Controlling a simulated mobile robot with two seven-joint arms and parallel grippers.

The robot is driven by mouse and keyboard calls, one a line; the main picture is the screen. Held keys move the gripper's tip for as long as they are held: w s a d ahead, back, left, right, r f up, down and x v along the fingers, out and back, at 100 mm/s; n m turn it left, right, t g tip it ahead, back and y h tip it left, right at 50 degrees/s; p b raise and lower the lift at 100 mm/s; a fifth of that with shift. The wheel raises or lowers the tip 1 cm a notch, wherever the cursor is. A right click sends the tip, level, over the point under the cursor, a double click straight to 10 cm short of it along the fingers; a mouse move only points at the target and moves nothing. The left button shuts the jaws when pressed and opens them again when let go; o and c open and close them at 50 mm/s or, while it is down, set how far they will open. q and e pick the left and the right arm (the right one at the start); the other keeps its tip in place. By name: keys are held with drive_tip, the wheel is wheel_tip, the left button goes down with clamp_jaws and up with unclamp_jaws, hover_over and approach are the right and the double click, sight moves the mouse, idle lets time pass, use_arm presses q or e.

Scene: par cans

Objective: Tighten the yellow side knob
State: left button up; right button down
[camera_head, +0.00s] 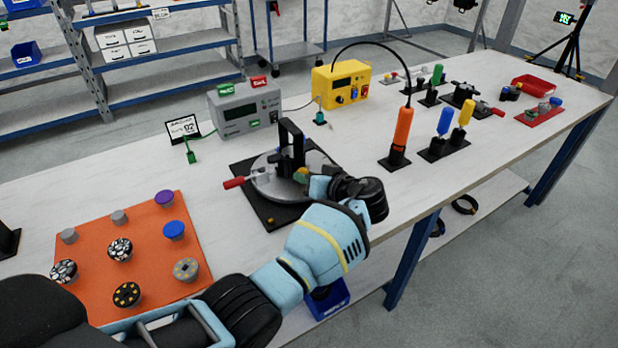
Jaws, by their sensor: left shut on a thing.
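A black upright bracket (291,146) stands on a round metal disc (262,182) over a dark base plate (247,205). A red-handled lever (234,182) sticks out to the disc's left. The yellow side knob (301,174) shows low on the bracket's right side, small and partly covered. My left gripper (311,183) reaches in from the lower right of the fixture and is shut at the knob. My wrist hides most of its fingers and the right part of the plate. My right gripper is not in view.
An orange mat (150,225) with several round knobs lies to the left. A grey meter (245,110) and a yellow power box (341,84) stand behind. An orange-handled tool (402,128) stands upright in a holder to the right. Bare table lies between the fixture and that tool.

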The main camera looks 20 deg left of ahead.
use_arm(q)
drive_tip(key=o, duration=1)
drive_tip(key=shift+d, duration=0.1)
drive_tip(key=shift+v, duration=3.85)
drive_tip(key=shift+s, duration=0.1)
